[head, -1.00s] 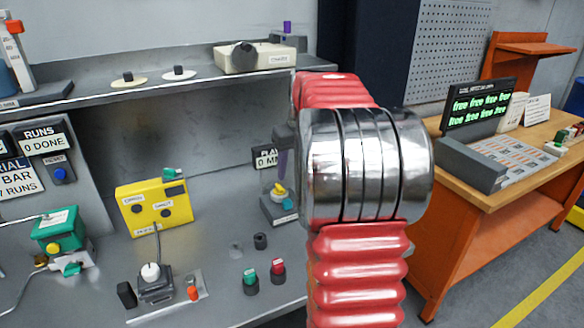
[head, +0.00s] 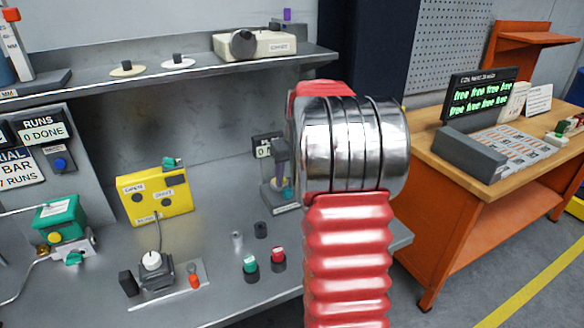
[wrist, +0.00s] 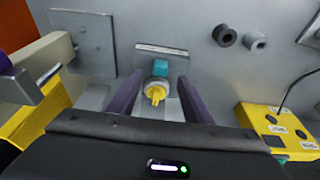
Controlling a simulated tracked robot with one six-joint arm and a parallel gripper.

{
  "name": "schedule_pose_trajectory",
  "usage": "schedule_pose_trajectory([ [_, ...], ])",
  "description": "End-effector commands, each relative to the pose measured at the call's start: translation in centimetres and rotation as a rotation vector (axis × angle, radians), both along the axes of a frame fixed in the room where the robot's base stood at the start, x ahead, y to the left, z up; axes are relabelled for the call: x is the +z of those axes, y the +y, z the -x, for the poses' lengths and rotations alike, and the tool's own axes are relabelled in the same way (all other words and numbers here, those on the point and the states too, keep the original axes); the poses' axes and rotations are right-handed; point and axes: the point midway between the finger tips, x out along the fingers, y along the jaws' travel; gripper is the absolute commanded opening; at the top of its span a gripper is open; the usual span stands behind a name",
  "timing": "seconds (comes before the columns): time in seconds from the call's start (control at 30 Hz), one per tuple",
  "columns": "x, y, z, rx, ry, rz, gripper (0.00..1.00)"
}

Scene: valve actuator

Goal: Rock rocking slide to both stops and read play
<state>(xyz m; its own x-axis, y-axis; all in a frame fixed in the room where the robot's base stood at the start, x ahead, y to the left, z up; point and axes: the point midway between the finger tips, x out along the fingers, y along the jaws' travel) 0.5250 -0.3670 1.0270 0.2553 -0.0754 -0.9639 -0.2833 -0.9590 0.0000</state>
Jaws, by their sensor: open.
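My gripper (wrist: 160,82) is open, its two purple fingers on either side of a small fixture on the grey bench. The fixture carries a yellow knob (wrist: 156,92) and a teal block (wrist: 160,68) on a labelled grey plate (wrist: 162,51). I cannot tell whether either finger touches it. In the head view the fixture's base (head: 285,209) shows just left of my red and chrome arm, which hides part of it. Which part is the rocking slide is not clear. A display (head: 264,148) behind it is partly covered, its reading cut off.
A yellow box (head: 154,197) with a cable stands left of the fixture. A shelf (head: 100,88) runs above. An orange-framed bench (head: 440,215) is at the right.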

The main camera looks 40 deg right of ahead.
Motion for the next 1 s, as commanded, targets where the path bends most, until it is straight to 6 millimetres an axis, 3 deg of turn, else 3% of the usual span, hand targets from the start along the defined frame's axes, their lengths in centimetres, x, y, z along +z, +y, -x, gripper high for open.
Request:
schedule_pose_trajectory([
  [0.2, -3.0, -0.2, -0.8, 0.000, 0.002, -0.001, 0.45],
  [0.4, -4.9, -0.3, -1.3, 0.001, 0.001, -0.001, 0.45],
  [0.77, -5.3, -0.4, -1.5, 0.001, -0.001, 0.001, 0.45],
  [1.0, -5.2, -0.3, -1.5, 0.001, -0.001, 0.001, 0.30],
])
